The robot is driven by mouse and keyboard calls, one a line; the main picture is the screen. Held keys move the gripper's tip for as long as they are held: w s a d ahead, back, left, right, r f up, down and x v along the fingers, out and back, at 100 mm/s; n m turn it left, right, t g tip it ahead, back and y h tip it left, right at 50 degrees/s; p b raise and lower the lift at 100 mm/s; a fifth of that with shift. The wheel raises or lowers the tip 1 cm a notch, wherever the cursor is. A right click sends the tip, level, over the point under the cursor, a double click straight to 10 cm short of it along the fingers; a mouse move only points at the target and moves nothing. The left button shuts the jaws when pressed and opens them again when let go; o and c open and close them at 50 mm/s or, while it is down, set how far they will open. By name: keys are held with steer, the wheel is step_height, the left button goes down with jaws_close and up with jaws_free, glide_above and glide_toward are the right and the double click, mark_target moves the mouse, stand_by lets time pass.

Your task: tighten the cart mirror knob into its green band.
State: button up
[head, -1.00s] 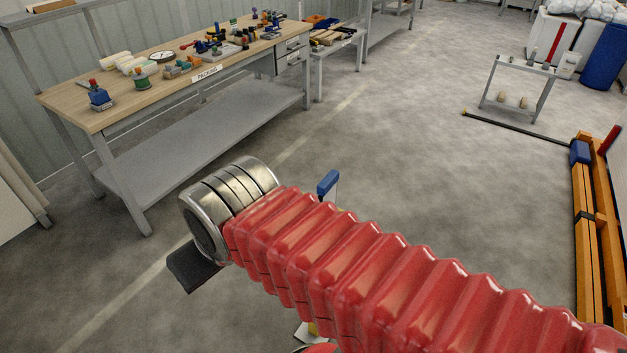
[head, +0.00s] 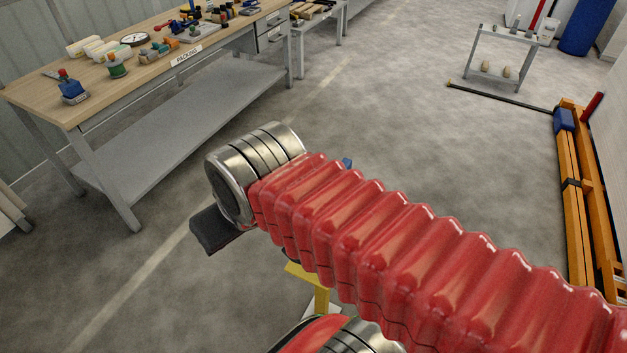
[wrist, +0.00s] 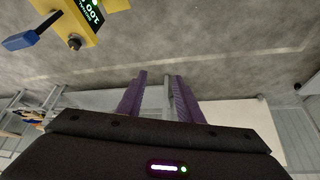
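In the wrist view, a yellow body (wrist: 95,22) at the top left carries a dark label marked 100, a blue lever (wrist: 32,32) and a black round knob (wrist: 74,43). I cannot tell whether this is the cart mirror knob, and I make out no clear green band. My gripper (wrist: 158,78) has two purple fingers standing apart with nothing held between them. The yellow body is to the left of and apart from the fingers. In the head view, a yellow stand (head: 320,292) shows partly below my red arm, which hides most of it.
A packing workbench (head: 187,126) with tools and spools stands at the left. A small grey stand (head: 508,52) is at the back right, beside a blue drum (head: 585,25).

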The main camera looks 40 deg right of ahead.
steer(key=shift+o, duration=1.4)
steer(key=shift+d+f, duration=0.15)
steer(key=shift+f, duration=0.15)
steer(key=shift+o, duration=0.4)
steer(key=s+d+f+n+g+h, duration=0.2)
steer(key=d+f+g+h, duration=0.2)
steer(key=d+f, duration=0.3)
steer(key=shift+d+f+n+g, duration=0.3)
steer(key=shift+f+n+g, duration=0.1)
steer(key=shift+f+g, duration=0.4)
steer(key=d+f+n+g+h, duration=0.35)
steer(key=d+n+h, duration=0.2)
steer(key=d, duration=0.25)
steer(key=w+d+f+n+t+h, duration=0.1)
steer(key=w+f+n+t+h, duration=0.6)
steer(key=w+n, duration=0.4)
steer(key=shift+w+d+f+n+t+h, duration=0.15)
steer(key=shift+d+f+n+t+h, duration=0.25)
steer(key=shift+n+t, duration=0.45)
steer(key=shift+r, duration=0.1)
steer(key=shift+x, duration=6.85)
